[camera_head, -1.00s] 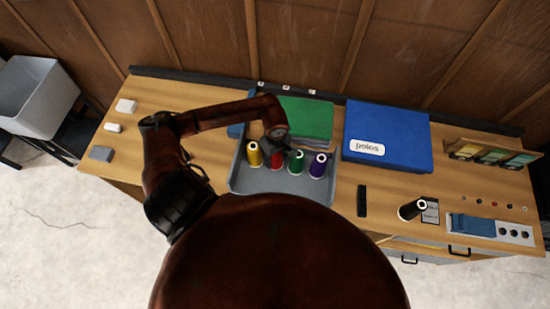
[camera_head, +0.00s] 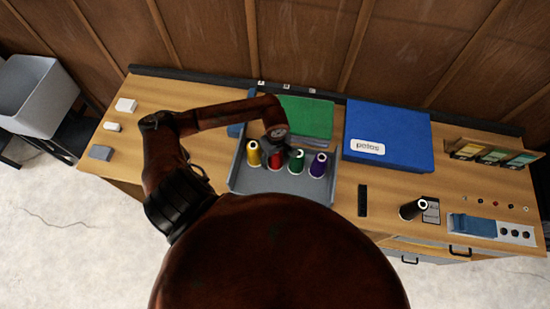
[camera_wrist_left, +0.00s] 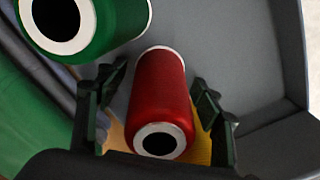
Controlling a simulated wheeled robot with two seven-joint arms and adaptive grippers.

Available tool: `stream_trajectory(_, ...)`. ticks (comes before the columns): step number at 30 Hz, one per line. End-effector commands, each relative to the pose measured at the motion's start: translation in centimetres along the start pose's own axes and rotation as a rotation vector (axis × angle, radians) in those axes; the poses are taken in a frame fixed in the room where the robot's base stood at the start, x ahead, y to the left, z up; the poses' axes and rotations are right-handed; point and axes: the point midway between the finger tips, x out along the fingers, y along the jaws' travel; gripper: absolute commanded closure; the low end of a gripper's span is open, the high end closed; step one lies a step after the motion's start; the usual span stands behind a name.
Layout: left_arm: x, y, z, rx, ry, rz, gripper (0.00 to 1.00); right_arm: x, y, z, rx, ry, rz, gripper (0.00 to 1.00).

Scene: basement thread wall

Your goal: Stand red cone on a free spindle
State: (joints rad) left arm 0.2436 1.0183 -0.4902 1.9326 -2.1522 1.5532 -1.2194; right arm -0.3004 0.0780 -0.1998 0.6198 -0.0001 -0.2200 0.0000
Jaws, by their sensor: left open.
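The red cone (camera_head: 275,161) stands in the grey tray (camera_head: 238,184), between the yellow cone (camera_head: 254,154) and the green cone (camera_head: 296,162). My left gripper (camera_head: 275,146) is directly over it and hides part of it. In the left wrist view the red cone (camera_wrist_left: 160,95) lies between the two fingers of my open left gripper (camera_wrist_left: 158,88), with a visible gap on at least the right side. The green cone (camera_wrist_left: 85,25) is close by at upper left there. I cannot make out a free spindle for certain. My right gripper is not in view.
A purple cone (camera_head: 318,165) stands at the tray's right. A green box (camera_head: 307,118) and a blue box (camera_head: 388,135) are behind. A black cone (camera_head: 411,209) stands far right. Small white pieces (camera_head: 287,87) line the back ledge.

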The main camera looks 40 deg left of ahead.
Motion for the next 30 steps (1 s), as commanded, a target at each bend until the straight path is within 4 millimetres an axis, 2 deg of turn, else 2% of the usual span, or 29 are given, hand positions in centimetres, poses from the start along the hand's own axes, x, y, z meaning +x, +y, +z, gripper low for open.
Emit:
stream_trajectory(4,-0.5,0.0,0.0,0.001,0.001,0.001,0.39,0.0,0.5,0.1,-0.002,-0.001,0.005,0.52)
stream_trajectory(7,-1.7,0.1,-0.1,0.002,0.003,0.004,0.39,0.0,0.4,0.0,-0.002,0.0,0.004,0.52)
stream_trajectory(15,-7.3,0.1,-0.1,0.002,0.004,0.004,0.39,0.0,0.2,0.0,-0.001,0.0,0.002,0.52)
stream_trajectory(21,-10.5,0.0,-0.1,0.001,0.002,0.002,0.39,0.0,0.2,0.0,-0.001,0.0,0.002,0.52)
stream_trajectory(25,-11.7,0.0,0.0,0.0,0.001,0.002,0.39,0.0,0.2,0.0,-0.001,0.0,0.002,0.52)
stream_trajectory(30,-12.0,-0.1,0.0,-0.001,0.0,0.0,0.39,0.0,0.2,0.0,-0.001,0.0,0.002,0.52)
